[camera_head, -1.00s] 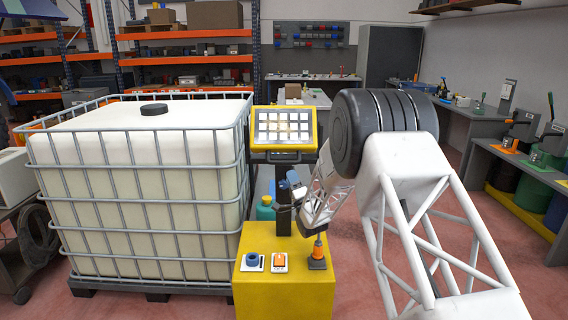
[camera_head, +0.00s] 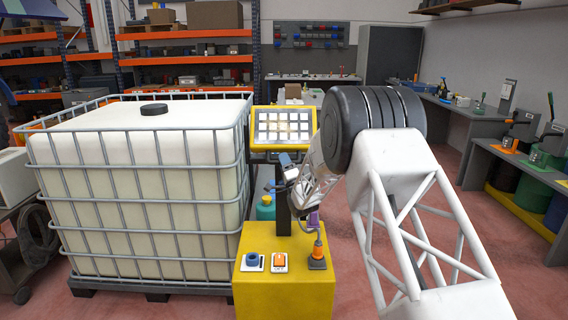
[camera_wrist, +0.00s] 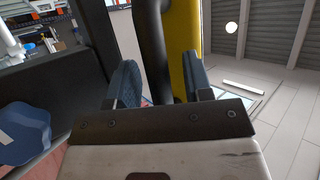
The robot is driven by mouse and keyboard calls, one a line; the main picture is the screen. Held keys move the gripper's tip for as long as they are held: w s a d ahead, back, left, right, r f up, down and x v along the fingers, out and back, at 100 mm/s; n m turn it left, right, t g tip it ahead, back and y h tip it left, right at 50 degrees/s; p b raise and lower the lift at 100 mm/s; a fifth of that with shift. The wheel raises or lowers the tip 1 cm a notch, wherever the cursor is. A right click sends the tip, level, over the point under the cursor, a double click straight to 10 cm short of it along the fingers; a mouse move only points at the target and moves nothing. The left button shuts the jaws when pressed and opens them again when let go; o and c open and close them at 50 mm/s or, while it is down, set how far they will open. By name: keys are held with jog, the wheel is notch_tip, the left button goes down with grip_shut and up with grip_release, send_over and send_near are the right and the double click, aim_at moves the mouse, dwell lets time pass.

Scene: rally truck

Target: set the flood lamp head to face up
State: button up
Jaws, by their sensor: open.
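The flood lamp head (camera_head: 284,128) is a yellow frame with a pale lit grid of panels. It faces my body camera on top of a dark post (camera_head: 283,212). A dark bar runs along its lower edge. My gripper (camera_head: 278,173) is just below the head, beside the post, with blue fingers apart. In the wrist view my gripper (camera_wrist: 160,82) is open, and a dark tube (camera_wrist: 153,45) and the lamp's yellow edge (camera_wrist: 184,45) show between and beyond the fingers. I cannot tell whether the fingers touch them.
The yellow base box (camera_head: 285,280) carries a blue knob (camera_head: 253,259), an orange switch (camera_head: 279,261) and an orange cone-shaped part (camera_head: 318,250). A large caged white tank (camera_head: 150,190) stands close on the left. The floor at right is clear up to the benches.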

aim_at(284, 144)
grip_shut()
jog(key=shift+s+r+h, duration=0.1)
jog(key=shift+s+h, duration=0.05)
jog(key=shift+h, duration=0.15)
jog(key=shift+s+r+m+g+h, duration=0.7)
jog(key=shift+s+r+m+h, duration=0.3)
jog(key=shift+s+r+m, duration=0.1)
jog(key=s+r+g+h, duration=0.1)
jog(key=r+m+g+h, duration=0.1)
jog(key=r, duration=0.1)
jog(key=shift+s+m, duration=0.3)
jog(key=shift+s, duration=0.1)
jog(key=shift+s+r+m+g+h, duration=0.2)
jog(key=shift+r+g, duration=0.3)
jog(key=shift+r, duration=0.4)
jog(key=shift+s+r+m+g+h, duration=0.2)
jog(key=shift+r+g, duration=0.3)
jog(key=shift+r, duration=0.4)
jog(key=shift+s+r+m+g+h, duration=0.1)
jog(key=shift+r+m+g+h, duration=0.3)
jog(key=shift+r, duration=0.65)
grip_release()
